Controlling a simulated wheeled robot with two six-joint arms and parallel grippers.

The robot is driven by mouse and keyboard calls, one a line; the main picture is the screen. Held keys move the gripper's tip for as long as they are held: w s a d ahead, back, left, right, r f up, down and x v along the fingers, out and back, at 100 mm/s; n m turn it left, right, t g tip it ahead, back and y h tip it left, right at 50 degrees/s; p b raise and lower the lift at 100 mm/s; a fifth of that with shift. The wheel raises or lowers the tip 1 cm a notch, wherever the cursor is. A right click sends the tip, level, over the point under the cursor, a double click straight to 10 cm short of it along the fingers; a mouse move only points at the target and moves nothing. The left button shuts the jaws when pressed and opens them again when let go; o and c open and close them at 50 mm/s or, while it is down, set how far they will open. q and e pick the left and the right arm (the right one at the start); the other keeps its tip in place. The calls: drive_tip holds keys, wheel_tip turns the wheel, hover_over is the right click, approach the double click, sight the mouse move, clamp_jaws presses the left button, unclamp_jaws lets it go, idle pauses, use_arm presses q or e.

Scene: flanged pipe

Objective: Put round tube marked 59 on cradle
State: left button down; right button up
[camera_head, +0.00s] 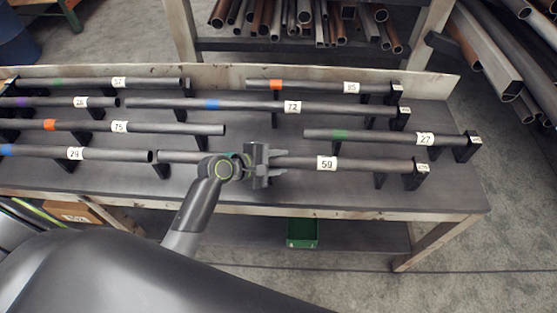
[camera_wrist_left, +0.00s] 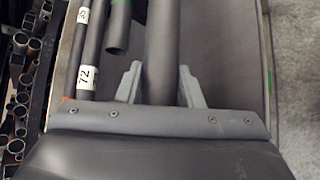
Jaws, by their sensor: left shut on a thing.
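The round grey tube marked 59 (camera_head: 370,165) lies level along the near right side of the table. Its white label faces up, to the right of my left gripper (camera_head: 262,165). That gripper is shut on the tube, left of the label. In the left wrist view the tube (camera_wrist_left: 162,45) runs between the two grey fingers (camera_wrist_left: 160,88). My right gripper is out of view.
Tube 27 (camera_head: 380,135) and tube 72 (camera_head: 250,105) lie on supports behind tube 59. Tube 29 (camera_head: 110,154) ends close to its left end. Several other tubes lie farther left and back. A rack (camera_head: 300,45) of pipes stands behind the table (camera_head: 455,195).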

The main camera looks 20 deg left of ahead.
use_arm(q)
drive_tip(key=shift+s+a+f, duration=0.1)
drive_tip(key=shift+f, duration=0.45)
drive_tip(key=c, duration=1.4)
unclamp_jaws()
drive_tip(key=shift+c, duration=0.2)
drive_tip(key=o, duration=0.5)
drive_tip(key=shift+a, duration=0.2)
drive_tip(key=shift+o, duration=0.2)
drive_tip(key=shift+f, duration=0.15)
drive_tip(key=v, duration=1.7)
drive_tip(key=shift+r, duration=0.3)
